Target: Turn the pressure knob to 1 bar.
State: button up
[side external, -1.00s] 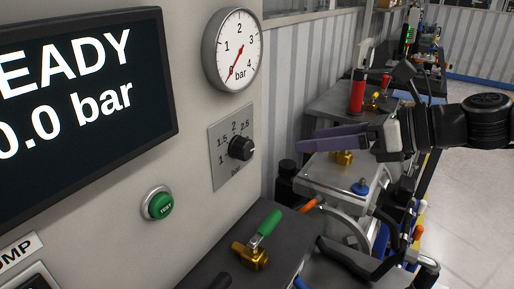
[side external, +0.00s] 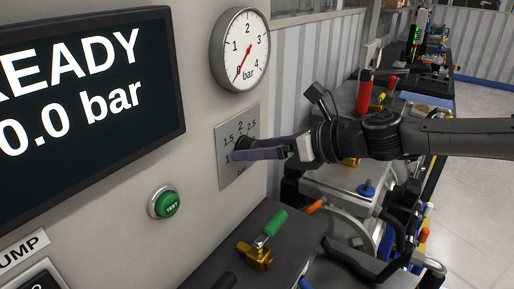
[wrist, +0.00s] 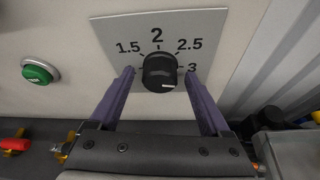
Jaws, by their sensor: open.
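The black pressure knob (wrist: 160,70) sits on a grey scale plate (wrist: 108,28) on the wall panel. In the wrist view, a white mark shows low on the knob's face, right of centre; I cannot tell which number it points to. The labels 1.5, 2, 2.5 and 3 show; the left finger hides the 1 label's area. My gripper (wrist: 159,74) is open, with one purple finger on each side of the knob and gaps between. In the side external view, my gripper (side external: 238,153) partly covers the knob (side external: 242,142) and plate (side external: 252,115).
The gauge (side external: 240,49) needle is near 0, and the display (side external: 85,100) reads 0.0 bar. A green TEST button (side external: 165,202) is left below the plate. A brass valve with a green handle (side external: 270,227) stands on the bench below.

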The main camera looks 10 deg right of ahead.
jog(key=shift+w+a, duration=0.1)
jog(key=shift+a, duration=0.05)
grip_shut()
dwell(0.4)
